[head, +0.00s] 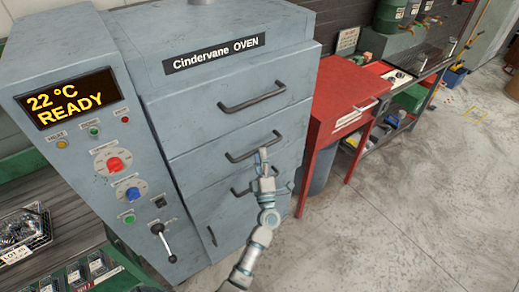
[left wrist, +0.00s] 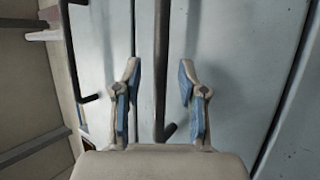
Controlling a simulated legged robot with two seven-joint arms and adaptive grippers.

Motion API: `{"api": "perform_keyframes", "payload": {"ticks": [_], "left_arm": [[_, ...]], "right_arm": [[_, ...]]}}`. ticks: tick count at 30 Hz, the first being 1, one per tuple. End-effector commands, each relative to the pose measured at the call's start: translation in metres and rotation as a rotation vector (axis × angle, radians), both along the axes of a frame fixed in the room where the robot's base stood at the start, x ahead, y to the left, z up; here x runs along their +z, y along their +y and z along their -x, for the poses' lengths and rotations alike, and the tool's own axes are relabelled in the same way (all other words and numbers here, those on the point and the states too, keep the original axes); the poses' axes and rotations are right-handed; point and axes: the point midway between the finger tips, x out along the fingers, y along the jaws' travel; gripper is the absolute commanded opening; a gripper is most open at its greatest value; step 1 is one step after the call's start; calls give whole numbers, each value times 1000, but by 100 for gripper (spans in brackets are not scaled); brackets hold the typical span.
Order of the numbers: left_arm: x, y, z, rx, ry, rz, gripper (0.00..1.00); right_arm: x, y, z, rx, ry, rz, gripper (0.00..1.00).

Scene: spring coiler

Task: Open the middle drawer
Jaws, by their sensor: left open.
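The grey oven cabinet has a stack of drawers on its front. The middle drawer (head: 206,160) looks closed, flush with its neighbours. Its dark bar handle (head: 240,157) runs across its front. My left gripper (head: 263,153) is at the right part of this handle, partly covering it. In the left wrist view, the open left gripper (left wrist: 158,90) has one blue-padded finger on each side of a dark bar handle (left wrist: 162,50), with gaps on both sides. I cannot tell how deep the bar sits between the fingers. My right gripper is not in view.
The top drawer's handle (head: 252,93) is above, and a lower handle (head: 240,191) is partly behind my arm. A control panel (head: 120,160) with knobs and a lever stands left. A red cabinet (head: 338,100) stands close right. The floor (head: 420,210) at right is clear.

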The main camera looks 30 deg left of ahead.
Motion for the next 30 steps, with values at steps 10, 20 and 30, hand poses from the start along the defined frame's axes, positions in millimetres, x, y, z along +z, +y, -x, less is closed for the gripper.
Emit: {"api": "perform_keyframes", "payload": {"ticks": [10, 20, 30], "left_arm": [[13, 14, -16, 0, 1, -1, 41], [12, 14, -16, -1, 1, 0, 6], [12, 14, -16, 0, 2, 0, 0]], "right_arm": [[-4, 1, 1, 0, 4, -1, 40], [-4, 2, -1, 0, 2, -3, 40], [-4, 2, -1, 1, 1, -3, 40]]}}
